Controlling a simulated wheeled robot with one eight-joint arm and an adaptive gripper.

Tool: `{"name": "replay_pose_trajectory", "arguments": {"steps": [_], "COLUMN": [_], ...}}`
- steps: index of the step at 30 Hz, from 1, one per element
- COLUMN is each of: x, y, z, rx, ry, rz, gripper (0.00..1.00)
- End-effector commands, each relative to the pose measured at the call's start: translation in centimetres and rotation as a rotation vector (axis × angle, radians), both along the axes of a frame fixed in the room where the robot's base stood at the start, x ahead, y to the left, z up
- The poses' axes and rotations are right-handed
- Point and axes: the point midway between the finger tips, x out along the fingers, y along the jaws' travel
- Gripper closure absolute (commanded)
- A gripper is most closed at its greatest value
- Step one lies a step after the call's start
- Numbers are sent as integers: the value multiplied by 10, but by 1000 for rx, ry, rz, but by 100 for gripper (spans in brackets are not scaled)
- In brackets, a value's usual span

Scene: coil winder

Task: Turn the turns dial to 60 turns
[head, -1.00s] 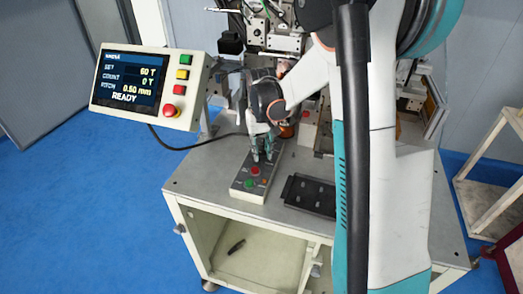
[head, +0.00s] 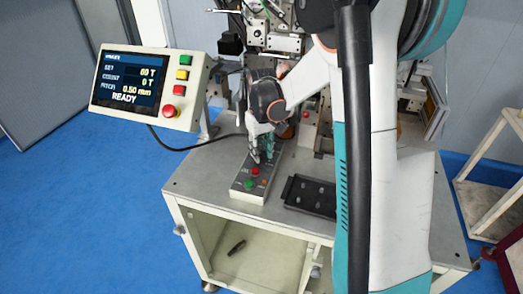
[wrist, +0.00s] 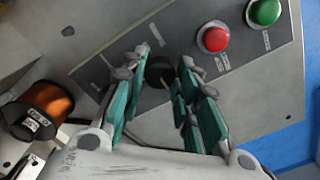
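The turns dial (wrist: 160,71) is a round black knob on the grey control box (wrist: 92,72). In the wrist view it lies between the tips of my gripper (wrist: 164,62). The fingers stand on either side of it with a slight gap visible, so the gripper looks open around the dial. In the head view my gripper (head: 262,157) points down at the far part of the box (head: 237,190), and the fingers hide the dial. The display (head: 128,80) reads SET 60 T, COUNT 0 T, pitch 0.50 mm and READY.
A red button (wrist: 213,38) and a green button (wrist: 264,12) sit on the box beside the dial. A copper-wound spool (wrist: 45,105) is close to the left finger. A black tray (head: 310,196) lies right of the box. The winder stands behind.

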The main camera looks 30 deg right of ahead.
Motion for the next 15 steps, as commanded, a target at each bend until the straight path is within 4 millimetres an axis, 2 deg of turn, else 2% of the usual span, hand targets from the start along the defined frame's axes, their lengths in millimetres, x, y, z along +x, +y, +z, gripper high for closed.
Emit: {"name": "replay_pose_trajectory", "arguments": {"steps": [2,11,15], "x": [0,0,0], "y": [0,0,0], "z": [0,0,8], "rx": [0,0,0], "ry": [0,0,0], "rz": [0,0,-1], "gripper": [52,52,52]}}
